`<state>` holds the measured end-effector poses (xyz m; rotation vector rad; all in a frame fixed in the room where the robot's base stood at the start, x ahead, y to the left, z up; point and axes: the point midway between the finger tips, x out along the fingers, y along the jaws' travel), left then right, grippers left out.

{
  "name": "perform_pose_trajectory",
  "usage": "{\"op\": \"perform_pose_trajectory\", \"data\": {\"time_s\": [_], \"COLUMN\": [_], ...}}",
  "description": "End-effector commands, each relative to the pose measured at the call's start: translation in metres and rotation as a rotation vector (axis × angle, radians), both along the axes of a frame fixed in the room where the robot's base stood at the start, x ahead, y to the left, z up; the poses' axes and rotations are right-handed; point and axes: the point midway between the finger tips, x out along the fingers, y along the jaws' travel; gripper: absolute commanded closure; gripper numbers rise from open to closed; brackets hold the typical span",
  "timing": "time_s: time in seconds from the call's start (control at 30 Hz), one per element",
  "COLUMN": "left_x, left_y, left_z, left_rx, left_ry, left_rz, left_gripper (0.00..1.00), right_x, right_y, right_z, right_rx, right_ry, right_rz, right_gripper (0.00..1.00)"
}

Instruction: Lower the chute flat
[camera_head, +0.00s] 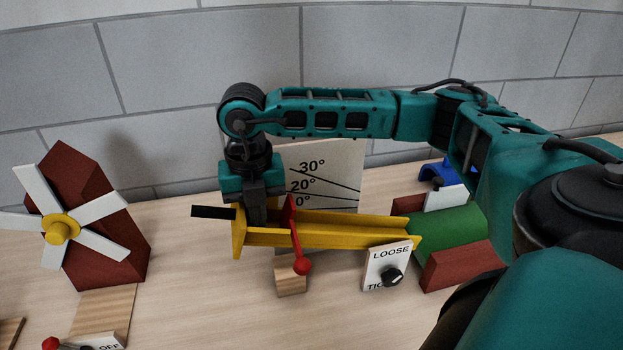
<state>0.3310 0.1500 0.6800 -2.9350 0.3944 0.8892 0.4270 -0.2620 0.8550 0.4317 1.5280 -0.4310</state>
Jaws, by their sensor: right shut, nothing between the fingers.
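The yellow chute (330,238) runs from left to right in front of the white angle board (335,165), with a black handle (213,212) at its left end. It looks low, near the 0° line; its exact angle is hard to read. My right gripper (257,217) points down at the chute's left end, just right of the handle. It is shut and empty, and its tips are partly hidden by the chute's wall. A black knob (391,276) sits on a plate marked LOOSE at the top; the lower word is partly covered. My left gripper is not in view.
A red lever (297,240) with a ball end stands before the chute at a wooden block (291,280). A windmill (105,225) stands left. A green piece (445,232), red blocks (462,265) and a blue object (440,172) lie right. A red-tipped switch marked OFF (105,343) is front left.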

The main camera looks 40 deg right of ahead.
Motion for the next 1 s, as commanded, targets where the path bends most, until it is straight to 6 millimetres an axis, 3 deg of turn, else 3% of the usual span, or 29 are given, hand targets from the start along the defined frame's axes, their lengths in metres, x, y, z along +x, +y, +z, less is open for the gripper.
{"op": "perform_pose_trajectory", "data": {"time_s": [0.43,1.0], "left_x": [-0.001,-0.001], "left_y": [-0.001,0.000], "left_z": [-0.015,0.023], "left_rx": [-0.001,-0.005], "left_ry": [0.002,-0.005], "left_rz": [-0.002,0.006], "left_gripper": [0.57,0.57], "right_x": [0.000,0.000], "right_y": [0.000,0.000], "right_z": [-0.018,0.035], "right_rx": [-0.001,0.000], "right_ry": [-0.001,-0.001], "right_rz": [0.000,0.000], "right_gripper": [1.00,1.00]}}
